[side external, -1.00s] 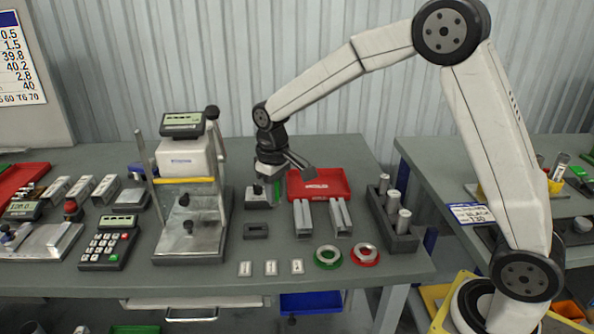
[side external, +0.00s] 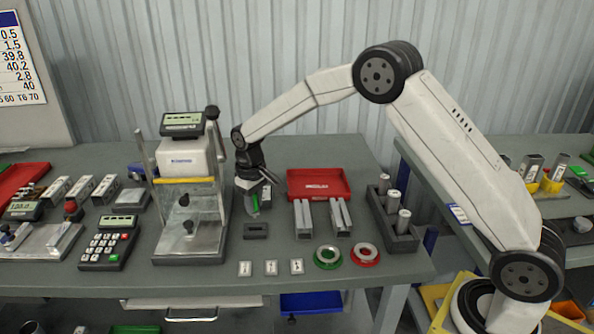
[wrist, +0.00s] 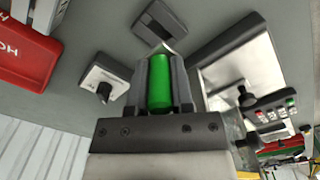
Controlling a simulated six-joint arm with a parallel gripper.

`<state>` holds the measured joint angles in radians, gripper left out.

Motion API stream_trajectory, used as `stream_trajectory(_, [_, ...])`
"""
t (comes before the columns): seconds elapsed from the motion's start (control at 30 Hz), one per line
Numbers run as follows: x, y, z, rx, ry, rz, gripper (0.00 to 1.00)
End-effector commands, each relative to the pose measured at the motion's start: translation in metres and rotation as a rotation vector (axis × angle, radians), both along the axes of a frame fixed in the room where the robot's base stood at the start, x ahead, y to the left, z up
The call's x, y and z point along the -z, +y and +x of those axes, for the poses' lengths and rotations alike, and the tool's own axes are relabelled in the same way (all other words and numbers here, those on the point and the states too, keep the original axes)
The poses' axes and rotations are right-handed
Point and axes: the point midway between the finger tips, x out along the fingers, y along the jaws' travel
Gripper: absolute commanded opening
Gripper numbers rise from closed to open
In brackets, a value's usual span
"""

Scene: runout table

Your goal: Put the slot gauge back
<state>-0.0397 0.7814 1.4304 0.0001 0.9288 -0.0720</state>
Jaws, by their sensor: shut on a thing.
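My gripper (side external: 252,206) is shut on a green cylindrical handle, which I take to be the slot gauge (side external: 255,204). In the wrist view the green slot gauge (wrist: 159,82) stands between the two dark jaws of my gripper (wrist: 161,88), with a pale tip just past its far end. A small dark block with a slot (side external: 256,230) lies on the bench just in front of and below my gripper. The same block shows beyond the gauge's tip in the wrist view (wrist: 162,22). The gauge looks held above the bench, apart from the block.
A metal stand with a display (side external: 190,200) is close on the left. A pale block with a black knob (wrist: 104,82) sits near the jaws. A red tray (side external: 319,184), metal channels (side external: 303,220), green ring (side external: 327,257) and red ring (side external: 365,255) are to the right.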

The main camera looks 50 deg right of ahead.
Motion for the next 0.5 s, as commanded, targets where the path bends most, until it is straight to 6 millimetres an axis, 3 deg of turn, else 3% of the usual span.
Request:
stream_trajectory(0.17, [0.004, 0.000, 0.004, 0.000, -0.001, 0.000, 0.00])
stream_trajectory(0.5, [0.036, 0.000, 0.005, 0.000, -0.001, 0.000, 0.00])
